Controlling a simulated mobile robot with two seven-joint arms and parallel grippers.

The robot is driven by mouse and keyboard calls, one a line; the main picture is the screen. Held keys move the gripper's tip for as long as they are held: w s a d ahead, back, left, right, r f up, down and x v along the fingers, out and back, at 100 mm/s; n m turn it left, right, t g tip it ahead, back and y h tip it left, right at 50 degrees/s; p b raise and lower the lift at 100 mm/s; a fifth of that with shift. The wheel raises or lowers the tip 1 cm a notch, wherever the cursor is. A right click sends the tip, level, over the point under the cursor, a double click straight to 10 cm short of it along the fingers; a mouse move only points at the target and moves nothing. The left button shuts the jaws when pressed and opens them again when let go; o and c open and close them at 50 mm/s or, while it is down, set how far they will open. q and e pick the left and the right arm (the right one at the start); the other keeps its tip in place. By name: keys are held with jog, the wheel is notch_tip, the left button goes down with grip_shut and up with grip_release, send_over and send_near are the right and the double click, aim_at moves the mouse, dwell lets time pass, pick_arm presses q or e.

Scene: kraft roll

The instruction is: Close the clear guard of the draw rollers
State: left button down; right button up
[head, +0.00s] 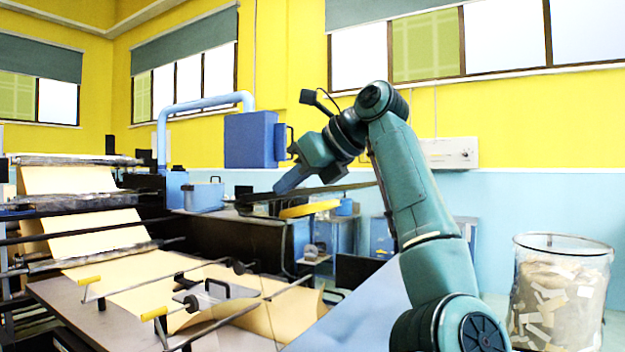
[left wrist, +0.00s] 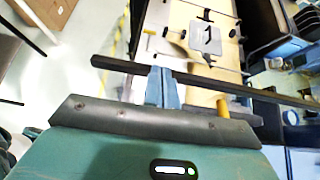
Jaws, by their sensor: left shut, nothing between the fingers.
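My left gripper (head: 279,190) is raised in the head view, its blue fingers shut with nothing between them. A long dark bar (head: 335,188) runs beside the fingers. In the left wrist view the bar (left wrist: 215,82) crosses at the tips of the shut fingers (left wrist: 162,74); I cannot tell whether they touch. The bar may be an edge of the clear guard, but I cannot make out the clear panel for sure. Rollers (head: 95,200) with brown kraft paper (head: 85,243) are at the left. My right gripper is not in view.
Rods with yellow ends (head: 154,313) stand over the paper table (head: 115,325). A blue box (head: 250,140) hangs behind my gripper. A clear bin of paper scraps (head: 560,290) stands at the right. A pale blue surface (head: 360,312) lies beside my arm.

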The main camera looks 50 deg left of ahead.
pick_arm(q)
jog(key=a, duration=0.2)
jog(key=s+a+f, duration=0.1)
jog(key=a, duration=0.1)
jog(key=s+a+f, duration=0.1)
jog(key=a, duration=0.2)
jog(key=shift+s+f, duration=0.15)
jog(key=shift+s, duration=0.05)
jog(key=s+a+f+t+h, duration=0.1)
jog(key=s+a+f+h, duration=0.1)
jog(key=a+f, duration=0.5)
jog(key=s+a+f+t+h, duration=0.1)
jog(key=a+f+h, duration=0.4)
jog(key=f, duration=0.9)
jog(key=shift+s+a+h, duration=0.3)
jog(key=shift+s+a, duration=0.55)
jog(key=shift+a, duration=0.95)
jog(key=shift+a+f+t+h+b, duration=0.2)
jog(key=shift+f+t+h+b, duration=0.15)
jog(key=shift+f, duration=1.15)
jog(key=shift+r, duration=0.15)
